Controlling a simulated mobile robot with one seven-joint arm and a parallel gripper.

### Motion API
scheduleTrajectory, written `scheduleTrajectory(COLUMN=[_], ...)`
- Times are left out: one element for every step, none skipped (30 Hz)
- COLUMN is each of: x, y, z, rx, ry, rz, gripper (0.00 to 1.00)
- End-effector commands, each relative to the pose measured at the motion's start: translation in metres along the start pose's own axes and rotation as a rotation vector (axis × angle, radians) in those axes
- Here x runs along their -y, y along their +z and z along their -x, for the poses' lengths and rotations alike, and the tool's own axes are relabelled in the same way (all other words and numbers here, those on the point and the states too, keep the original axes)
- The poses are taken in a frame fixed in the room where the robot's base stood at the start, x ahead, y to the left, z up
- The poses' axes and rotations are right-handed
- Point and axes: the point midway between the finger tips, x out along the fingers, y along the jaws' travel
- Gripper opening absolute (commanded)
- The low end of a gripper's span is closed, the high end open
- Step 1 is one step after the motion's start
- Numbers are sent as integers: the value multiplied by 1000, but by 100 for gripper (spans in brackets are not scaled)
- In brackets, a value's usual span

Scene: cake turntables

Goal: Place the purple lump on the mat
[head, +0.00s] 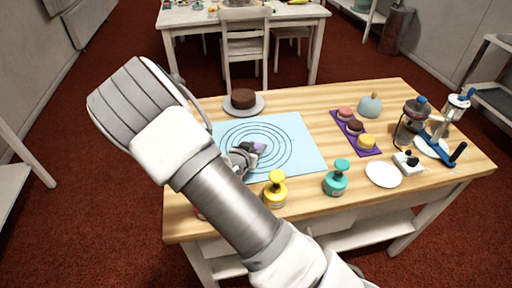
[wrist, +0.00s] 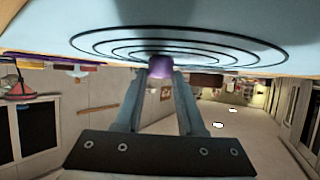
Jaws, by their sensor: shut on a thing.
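The light blue mat (head: 305,143) with dark concentric rings lies on the left part of the wooden table. My gripper (head: 254,148) is low over the rings, shut on the purple lump (head: 260,147). In the wrist view, the purple lump (wrist: 160,66) sits between the two fingertips of my gripper (wrist: 160,76). The mat (wrist: 200,15) fills the top of that view, close to the lump. I cannot tell whether the lump touches the mat. My arm hides the mat's left part in the head view.
A chocolate cake (head: 243,98) on a plate stands behind the mat. A yellow bottle (head: 275,190) and a teal bottle (head: 336,180) stand in front. Right of it are a purple tray (head: 373,151) of small cakes, a white plate (head: 383,174) and glass jars.

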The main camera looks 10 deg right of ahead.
Motion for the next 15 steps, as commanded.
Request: scheduleTrajectory(x=[0, 0, 0, 0, 0, 0, 0, 0, 0, 0, 0, 0, 0, 0, 0], y=[3, 4, 2, 2, 2, 2, 2, 2, 2, 2, 2, 2, 2, 2, 2], z=[-1, -2, -1, -1, -1, -1, -1, -1, -1, -1, -1, -1, -1, -1, -1], rx=[0, 0, 0, 0, 0, 0, 0, 0, 0, 0, 0, 0, 0, 0, 0], ry=[0, 0, 0, 0, 0, 0, 0, 0, 0, 0, 0, 0, 0, 0, 0], rz=[0, 0, 0, 0, 0, 0, 0, 0, 0, 0, 0, 0, 0, 0, 0], gripper=[0, 0, 45, 51, 56, 63, 68, 68, 68, 68, 68, 68, 68, 68, 68])
